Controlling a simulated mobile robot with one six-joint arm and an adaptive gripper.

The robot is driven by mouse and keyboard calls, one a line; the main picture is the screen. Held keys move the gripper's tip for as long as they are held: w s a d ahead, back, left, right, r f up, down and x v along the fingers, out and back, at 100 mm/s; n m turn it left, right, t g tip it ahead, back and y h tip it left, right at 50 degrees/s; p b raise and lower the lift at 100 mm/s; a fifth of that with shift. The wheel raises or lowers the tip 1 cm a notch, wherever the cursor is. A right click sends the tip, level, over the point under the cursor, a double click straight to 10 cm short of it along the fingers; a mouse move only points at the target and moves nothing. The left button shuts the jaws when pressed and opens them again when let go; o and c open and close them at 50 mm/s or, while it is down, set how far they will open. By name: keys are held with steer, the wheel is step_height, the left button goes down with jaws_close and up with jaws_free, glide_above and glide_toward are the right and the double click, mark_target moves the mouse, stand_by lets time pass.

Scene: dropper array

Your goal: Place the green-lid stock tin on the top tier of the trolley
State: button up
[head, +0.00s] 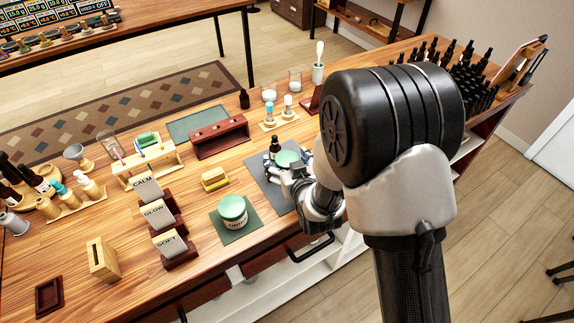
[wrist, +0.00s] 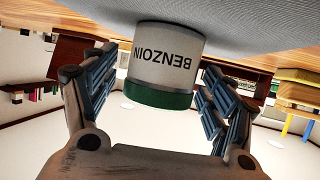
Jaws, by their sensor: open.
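A tin with a green lid, labelled BENZOIN (wrist: 165,58), stands on a dark grey mat (head: 266,178) at the counter's front edge. Its pale green lid (head: 286,157) shows in the head view, partly behind my gripper. My gripper (head: 288,174) is open and low beside this tin. In the wrist view, which is upside down, my gripper (wrist: 158,72) has one finger on each side of the tin, with a gap on both sides. A second green-lidded jar (head: 232,208) stands on a green mat to the left. I cannot make out the trolley.
A small dark dropper bottle (head: 274,147) stands just behind the tin. A yellow block (head: 214,178), a dark red wooden stand (head: 220,137) and bags labelled CALM, GLOW and SOFT (head: 157,215) are farther left. Many dark bottles (head: 455,70) crowd the right end.

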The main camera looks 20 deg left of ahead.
steer(key=shift+c, duration=0.4)
steer(key=c, duration=1.1)
steer(key=shift+c, duration=0.8)
steer(key=shift+r, duration=0.15)
